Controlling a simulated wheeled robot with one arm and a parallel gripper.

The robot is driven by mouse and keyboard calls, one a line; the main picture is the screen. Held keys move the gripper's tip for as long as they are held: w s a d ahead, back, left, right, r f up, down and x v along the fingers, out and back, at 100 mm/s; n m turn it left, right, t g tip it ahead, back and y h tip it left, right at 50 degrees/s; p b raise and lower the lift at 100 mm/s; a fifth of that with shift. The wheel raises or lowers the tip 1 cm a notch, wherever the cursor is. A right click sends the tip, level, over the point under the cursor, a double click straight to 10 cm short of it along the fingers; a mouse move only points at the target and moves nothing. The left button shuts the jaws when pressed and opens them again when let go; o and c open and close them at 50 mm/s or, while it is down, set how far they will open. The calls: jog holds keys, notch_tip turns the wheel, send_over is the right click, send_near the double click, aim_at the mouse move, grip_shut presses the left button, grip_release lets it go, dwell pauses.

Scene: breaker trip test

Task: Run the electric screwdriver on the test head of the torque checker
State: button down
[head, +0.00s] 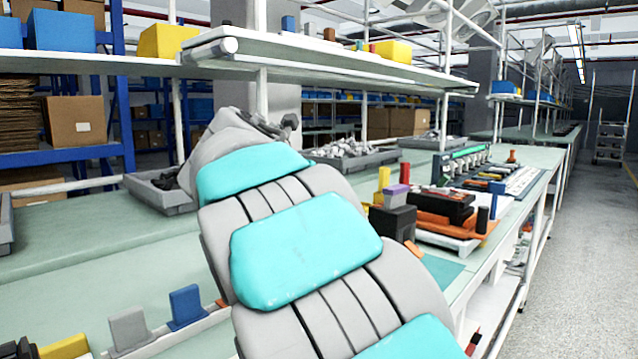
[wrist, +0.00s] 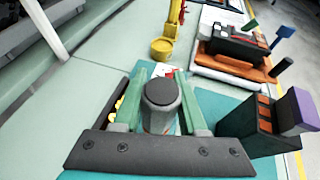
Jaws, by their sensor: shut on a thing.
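My gripper (wrist: 163,82) shows in the wrist view with its two green fingers on either side of an upright dark round-topped cylinder (wrist: 162,95). It is shut on this cylinder, which looks like the electric screwdriver seen from above. Its lower end is hidden. A black box with orange parts and a purple top (wrist: 248,122) stands close to the right of my gripper. It also shows in the head view (head: 394,218). I cannot tell which thing is the torque checker, and its test head is not clearly visible. My arm hides my gripper in the head view.
A white tray (wrist: 226,74) with black and orange parts lies beyond the box. A yellow round piece (wrist: 162,49) stands ahead of my gripper. A shelf (head: 300,55) overhangs the bench (head: 80,240). Grey bins stand at the back.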

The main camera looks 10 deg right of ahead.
jog(key=shift+f, duration=0.7)
dwell(1.6)
jog(key=shift+r, duration=3.05)
jog(key=shift+a, duration=0.1)
